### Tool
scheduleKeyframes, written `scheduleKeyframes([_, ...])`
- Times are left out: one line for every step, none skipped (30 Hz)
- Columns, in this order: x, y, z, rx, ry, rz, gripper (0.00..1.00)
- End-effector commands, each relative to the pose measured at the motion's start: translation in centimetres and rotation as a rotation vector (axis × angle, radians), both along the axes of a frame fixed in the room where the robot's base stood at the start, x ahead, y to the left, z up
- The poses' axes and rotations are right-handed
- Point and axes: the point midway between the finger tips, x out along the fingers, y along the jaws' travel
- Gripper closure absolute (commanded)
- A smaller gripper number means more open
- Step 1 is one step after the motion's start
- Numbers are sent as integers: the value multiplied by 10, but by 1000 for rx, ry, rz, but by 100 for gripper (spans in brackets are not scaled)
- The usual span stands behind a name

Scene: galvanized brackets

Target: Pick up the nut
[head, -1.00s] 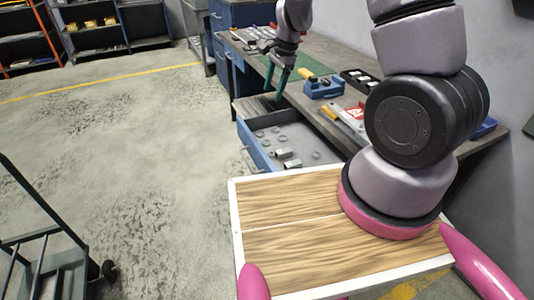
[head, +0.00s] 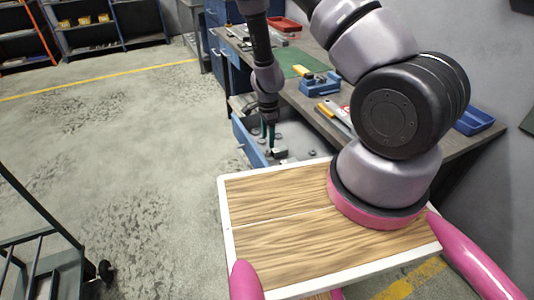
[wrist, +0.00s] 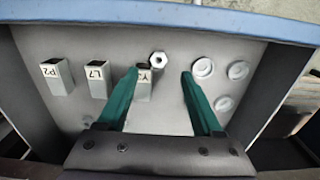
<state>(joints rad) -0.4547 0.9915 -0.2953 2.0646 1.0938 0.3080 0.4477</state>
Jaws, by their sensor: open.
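The nut (wrist: 158,59) is a small hexagonal metal piece with a dark hole, lying on the grey floor of an open drawer (head: 243,143). In the wrist view it sits between the lines of my two green fingers, just beyond their tips. My gripper (wrist: 160,74) is open, empty and pointing down into the drawer; how high it is above the nut is hard to tell. In the head view my gripper (head: 268,138) is over the drawer and the nut cannot be made out there.
Square metal pieces labelled P2 (wrist: 57,76), L7 (wrist: 96,80) and one starting with Y (wrist: 144,85) stand left of the nut, the last very close to the left finger. Round washers (wrist: 203,67) lie to the right. The drawer's blue front wall (wrist: 200,17) bounds the space.

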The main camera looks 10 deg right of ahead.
Motion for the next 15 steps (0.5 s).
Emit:
scheduleKeyframes([-1, 0, -4, 1, 2, 0, 32])
scheduleKeyframes([-1, 1, -7, 1, 2, 0, 32])
scheduleKeyframes([-2, 1, -13, 0, 3, -1, 32])
scheduleKeyframes([-2, 1, -17, 0, 3, -2, 32])
scheduleKeyframes([-2, 2, -22, 1, 3, -2, 32])
scheduleKeyframes([-3, 2, -29, 0, 3, -2, 32])
scheduleKeyframes([-4, 2, -33, 0, 3, -2, 32])
scheduleKeyframes([-3, 2, -38, 1, 3, -2, 32])
scheduleKeyframes([-3, 2, -43, 1, 2, -1, 32])
scheduleKeyframes([-3, 2, -46, 1, 2, -1, 32])
scheduleKeyframes([-3, 3, -48, 2, 1, -1, 32])
scheduleKeyframes([-3, 3, -50, 2, 1, -1, 32])
scheduleKeyframes([-3, 3, -52, 1, 1, 0, 32])
scheduleKeyframes([-3, 3, -52, 1, 0, 0, 32])
scheduleKeyframes([-3, 3, -53, 1, 0, 1, 32])
